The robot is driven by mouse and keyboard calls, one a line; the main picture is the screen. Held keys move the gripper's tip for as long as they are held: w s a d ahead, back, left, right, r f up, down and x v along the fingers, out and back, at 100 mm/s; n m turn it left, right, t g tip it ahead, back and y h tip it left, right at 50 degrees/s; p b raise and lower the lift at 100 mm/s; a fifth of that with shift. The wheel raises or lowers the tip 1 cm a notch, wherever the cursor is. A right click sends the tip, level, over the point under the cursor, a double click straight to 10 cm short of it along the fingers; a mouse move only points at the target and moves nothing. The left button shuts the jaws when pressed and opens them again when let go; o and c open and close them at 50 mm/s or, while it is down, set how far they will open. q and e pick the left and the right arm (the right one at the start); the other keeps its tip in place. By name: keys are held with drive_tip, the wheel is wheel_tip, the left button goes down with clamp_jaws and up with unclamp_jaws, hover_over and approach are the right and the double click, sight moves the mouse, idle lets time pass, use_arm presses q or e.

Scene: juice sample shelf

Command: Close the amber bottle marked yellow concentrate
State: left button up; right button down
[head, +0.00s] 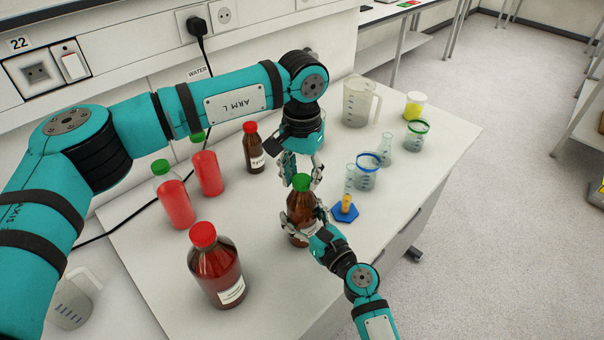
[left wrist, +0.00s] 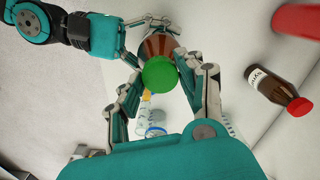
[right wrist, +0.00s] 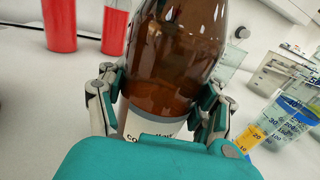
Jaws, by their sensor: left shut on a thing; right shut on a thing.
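The amber bottle (head: 299,212) with a green cap (head: 301,182) stands upright near the middle of the bench. Its label (right wrist: 150,133) is mostly hidden; only a few letters starting "co" show in the right wrist view. My left gripper (head: 301,172) comes from above and is shut on the green cap, which also shows between its fingers in the left wrist view (left wrist: 159,74). The cap sits at the top of the bottle; I cannot tell how tight it is. My right gripper (head: 308,224) is shut around the bottle's body, as the right wrist view (right wrist: 165,105) shows.
A large red-capped amber bottle (head: 217,268) stands front left, a smaller one (head: 254,150) behind. Red-filled bottles (head: 174,203) stand left. A blue stand with a yellow cylinder (head: 345,210), beakers (head: 368,174) and a jug (head: 358,102) are right. The front right bench is clear.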

use_arm(q)
drive_tip(key=shift+m, duration=1.1)
drive_tip(key=o, duration=0.7)
drive_tip(key=shift+r, duration=0.1)
drive_tip(key=shift+r, duration=2.2)
drive_tip(key=shift+c, duration=0.3)
